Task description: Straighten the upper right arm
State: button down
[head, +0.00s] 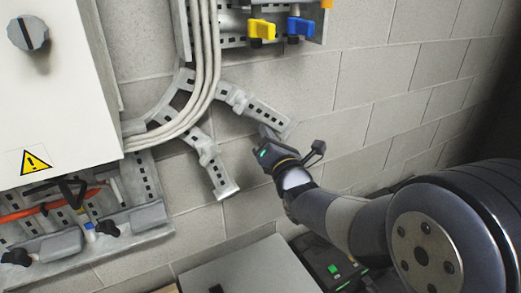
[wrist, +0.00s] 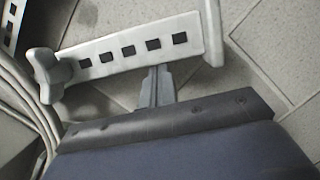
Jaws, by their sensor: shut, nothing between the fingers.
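The upper right arm (head: 262,112) is a grey slotted metal strip on a joint by the cable bend, slanting down to the right in the head view. In the wrist view the slotted strip (wrist: 130,50) crosses the top, with a knob-like joint at its left and an upright end piece at its right. My gripper (head: 266,131) is shut and empty at the strip's lower edge, near its outer end. In the wrist view my closed fingers (wrist: 158,75) meet or nearly meet that edge; I cannot tell whether they touch.
A lower slotted arm (head: 214,165) hangs below, slanting down to the right. White cables (head: 203,75) curve at the left. Yellow (head: 262,30) and blue (head: 300,27) valve handles sit above. A white cabinet (head: 60,100) stands left. Bare block wall (head: 390,80) lies right.

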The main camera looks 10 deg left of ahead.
jog(key=shift+w+d+r+b, duration=0.45)
jog(key=shift+d+r+b, duration=0.25)
jog(key=shift+b, duration=0.25)
jog(key=b+v, duration=0.1)
jog(key=v, duration=0.9)
jog(key=shift+s+f, duration=0.2)
jog(key=shift+s, duration=0.15)
jog(key=p+x, duration=0.1)
jog(key=x, duration=1)
jog(key=shift+d, duration=0.1)
jog(key=shift+s, duration=0.1)
jog(key=shift+s+d, duration=0.1)
jog(key=shift+d, duration=0.05)
